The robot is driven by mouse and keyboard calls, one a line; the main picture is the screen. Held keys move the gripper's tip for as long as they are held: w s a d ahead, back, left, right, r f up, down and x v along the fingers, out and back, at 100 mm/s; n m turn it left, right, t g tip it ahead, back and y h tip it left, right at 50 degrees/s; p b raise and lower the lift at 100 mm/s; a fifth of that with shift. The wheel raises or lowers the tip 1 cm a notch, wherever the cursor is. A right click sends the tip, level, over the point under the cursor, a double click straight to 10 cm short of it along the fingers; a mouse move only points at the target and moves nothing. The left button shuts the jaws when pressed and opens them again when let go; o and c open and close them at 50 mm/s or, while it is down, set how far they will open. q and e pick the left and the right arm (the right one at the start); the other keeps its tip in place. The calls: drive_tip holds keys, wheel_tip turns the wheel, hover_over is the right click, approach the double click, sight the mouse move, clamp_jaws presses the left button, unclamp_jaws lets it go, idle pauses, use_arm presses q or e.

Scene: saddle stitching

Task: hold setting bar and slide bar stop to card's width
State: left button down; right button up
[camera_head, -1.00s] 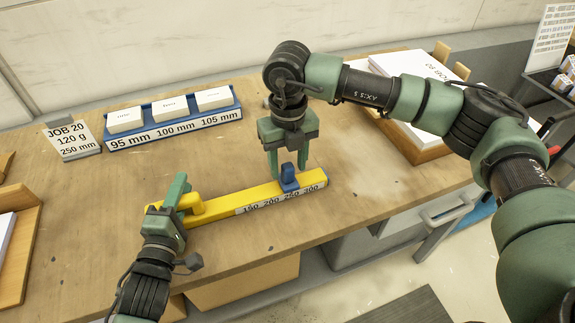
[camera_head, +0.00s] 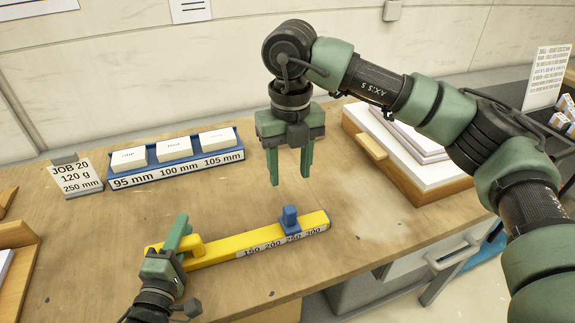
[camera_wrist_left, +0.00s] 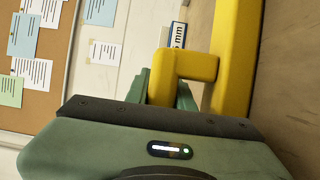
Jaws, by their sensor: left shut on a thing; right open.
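The yellow setting bar (camera_head: 217,251) lies on the table with a number scale along its front face. My left gripper (camera_head: 184,240) is shut on the handle at the bar's left end. The handle (camera_wrist_left: 190,66) also shows between its fingers in the left wrist view. The blue bar stop (camera_head: 290,221) sits upright on the bar, about above the 250 mark. My right gripper (camera_head: 291,181) is open and empty, above and behind the stop, apart from it. The job card (camera_head: 77,178) at the left reads JOB 20, 120 g, 250 mm.
A blue tray (camera_head: 178,174) holds white blocks labelled 95, 100 and 105 mm. A wooden tray (camera_head: 437,190) with paper stacks stands at the right. Another wooden tray (camera_head: 19,262) is at the left edge. The table between bar and blue tray is clear.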

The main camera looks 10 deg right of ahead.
use_arm(q)
drive_tip(key=c, duration=1.1)
unclamp_jaws()
